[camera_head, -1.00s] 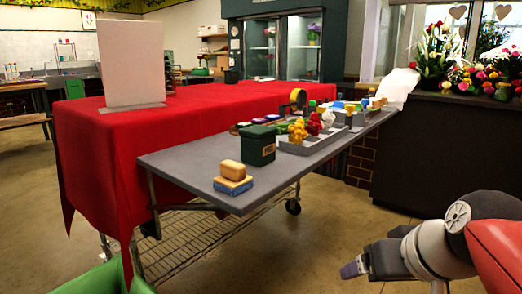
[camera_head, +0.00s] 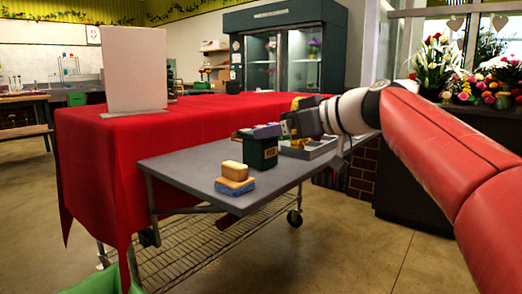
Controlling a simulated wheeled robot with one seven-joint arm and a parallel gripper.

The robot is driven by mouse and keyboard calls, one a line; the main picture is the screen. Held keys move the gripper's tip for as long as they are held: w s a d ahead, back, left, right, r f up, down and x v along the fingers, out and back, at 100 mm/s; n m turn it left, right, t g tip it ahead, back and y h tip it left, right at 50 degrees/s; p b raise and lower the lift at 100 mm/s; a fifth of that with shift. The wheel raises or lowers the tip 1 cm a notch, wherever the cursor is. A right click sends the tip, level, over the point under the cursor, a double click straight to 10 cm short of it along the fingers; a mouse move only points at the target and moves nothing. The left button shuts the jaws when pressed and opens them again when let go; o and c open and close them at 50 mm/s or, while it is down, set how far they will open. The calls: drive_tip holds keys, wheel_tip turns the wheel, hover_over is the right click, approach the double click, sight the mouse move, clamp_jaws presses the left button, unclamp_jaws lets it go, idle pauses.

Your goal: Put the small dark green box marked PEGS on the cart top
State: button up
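The small dark green box (camera_head: 261,154) with a pale label stands upright on the grey cart top (camera_head: 195,163). The label is too small to read with certainty. My gripper (camera_head: 263,131) reaches in from the right, with its purple-grey fingertips at the upper edge of the box, over or against its lid. I cannot tell whether the fingers are closed on the box or only beside it.
A tan block on a blue sponge (camera_head: 235,178) sits just left of and nearer than the box. A grey tray (camera_head: 318,150) lies behind my gripper. A red-clothed table (camera_head: 100,150) with a white panel (camera_head: 135,70) stands alongside. The cart's near-left top is bare.

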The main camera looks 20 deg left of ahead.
drive_tip(key=x, duration=0.6)
drive_tip(key=shift+w+f+p, duration=0.1)
drive_tip(key=shift+w+p, duration=0.1)
drive_tip(key=shift+p, duration=0.2)
drive_tip(key=c, duration=1.2)
